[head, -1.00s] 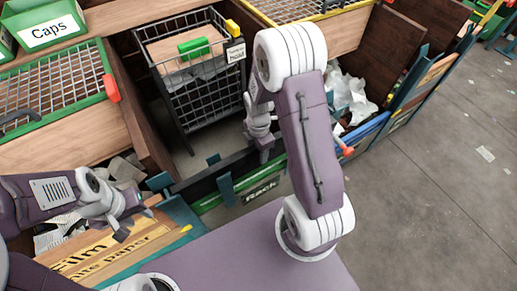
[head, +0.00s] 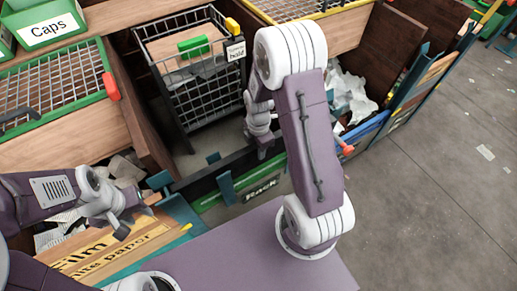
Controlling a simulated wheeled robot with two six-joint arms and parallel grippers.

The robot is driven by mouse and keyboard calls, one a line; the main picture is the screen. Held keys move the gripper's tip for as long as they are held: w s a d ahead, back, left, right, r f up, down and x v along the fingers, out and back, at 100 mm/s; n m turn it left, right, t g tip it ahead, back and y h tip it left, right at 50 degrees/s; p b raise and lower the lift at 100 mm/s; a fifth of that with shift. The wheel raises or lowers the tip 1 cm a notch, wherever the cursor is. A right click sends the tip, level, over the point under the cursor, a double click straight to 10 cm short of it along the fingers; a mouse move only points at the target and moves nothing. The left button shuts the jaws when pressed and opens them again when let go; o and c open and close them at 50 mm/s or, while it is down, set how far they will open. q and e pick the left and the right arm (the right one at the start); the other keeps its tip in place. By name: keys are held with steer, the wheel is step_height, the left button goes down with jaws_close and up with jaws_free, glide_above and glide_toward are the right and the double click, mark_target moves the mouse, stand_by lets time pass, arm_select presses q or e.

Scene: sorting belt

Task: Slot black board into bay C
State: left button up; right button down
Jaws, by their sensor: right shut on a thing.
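My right gripper (head: 262,154) points down at the front of the wire-basket bay, largely hidden by my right forearm. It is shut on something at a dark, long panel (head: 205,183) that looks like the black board. The panel stands along the bay front, behind a green strip. I cannot tell whether it is seated in anything. No bay C marking is readable; a dark label reading "Rack" (head: 262,189) is on the front. My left gripper (head: 131,220) is empty, its fingers apart, above the paper bin at lower left.
Blue-green posts (head: 226,188) rise along the front edge. A bin of white scraps (head: 350,95) is at right, a green-framed mesh bin (head: 50,92) at left. Open floor lies at right.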

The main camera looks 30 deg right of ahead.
stand_by(0.6)
steer(key=c, duration=2)
jaws_free()
jaws_close()
steer(key=shift+r, duration=0.1)
step_height(320, 180, up, 20)
steer(key=p, duration=1.9)
